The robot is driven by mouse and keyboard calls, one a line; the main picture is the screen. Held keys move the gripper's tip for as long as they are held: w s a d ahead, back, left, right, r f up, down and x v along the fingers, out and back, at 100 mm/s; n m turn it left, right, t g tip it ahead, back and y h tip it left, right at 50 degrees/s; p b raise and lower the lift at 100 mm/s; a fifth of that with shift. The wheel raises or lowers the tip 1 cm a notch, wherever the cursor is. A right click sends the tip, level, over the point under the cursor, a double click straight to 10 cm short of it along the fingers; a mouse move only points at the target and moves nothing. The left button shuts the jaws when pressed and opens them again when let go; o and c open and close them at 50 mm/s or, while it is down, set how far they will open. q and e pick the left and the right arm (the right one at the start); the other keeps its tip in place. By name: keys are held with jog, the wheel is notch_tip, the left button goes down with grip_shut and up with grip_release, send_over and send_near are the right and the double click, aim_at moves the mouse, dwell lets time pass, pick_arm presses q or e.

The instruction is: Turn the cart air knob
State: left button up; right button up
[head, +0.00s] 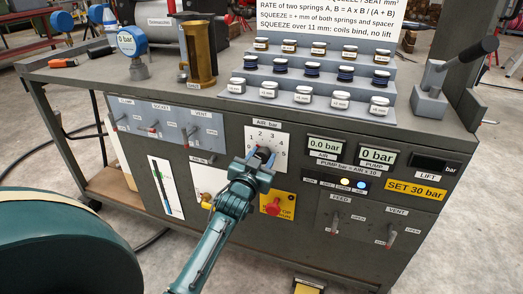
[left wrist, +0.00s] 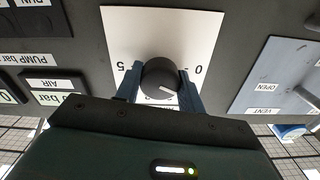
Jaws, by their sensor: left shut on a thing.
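The air knob (left wrist: 160,78) is a black round knob with a white pointer line, on a white dial plate (left wrist: 150,30) with numbers. In the left wrist view the pointer aims near the 0 mark. In the head view the dial plate (head: 281,137) sits on the cart's front panel under the label "AIR bar". My left gripper (head: 262,160) is at the knob, its blue fingers on both sides of it and shut on it; they also show in the left wrist view (left wrist: 160,85). The gripper hides part of the knob in the head view. My right gripper is not in view.
The AIR display (head: 324,145) reads 0.0 bar and the PUMP display (head: 377,155) reads 0 bar. A red stop button (head: 272,208) on a yellow plate sits close below the gripper. Feed and vent levers (head: 362,225) are to the right. Small jars stand on the stepped rack (head: 305,72) above.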

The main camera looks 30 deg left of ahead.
pick_arm(q)
jog(key=shift+r+m, duration=0.2)
jog(key=shift+m, duration=0.3)
jog(key=m+p, duration=0.2)
jog(key=m, duration=0.1)
jog(key=shift+m, duration=0.3)
jog(key=m+p, duration=0.1)
jog(key=m, duration=0.2)
jog(key=shift+m, duration=0.3)
jog(key=shift+w+m, duration=0.1)
jog(key=shift+m, duration=0.2)
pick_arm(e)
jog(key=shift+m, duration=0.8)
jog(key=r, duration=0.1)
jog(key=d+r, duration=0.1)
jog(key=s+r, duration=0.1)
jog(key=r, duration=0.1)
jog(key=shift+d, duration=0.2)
pick_arm(q)
jog(key=shift+m, duration=0.3)
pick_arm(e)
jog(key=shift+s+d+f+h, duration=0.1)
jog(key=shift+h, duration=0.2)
pick_arm(q)
jog(key=o, duration=1)
jog(key=shift+f, duration=0.2)
jog(key=shift+c, duration=0.2)
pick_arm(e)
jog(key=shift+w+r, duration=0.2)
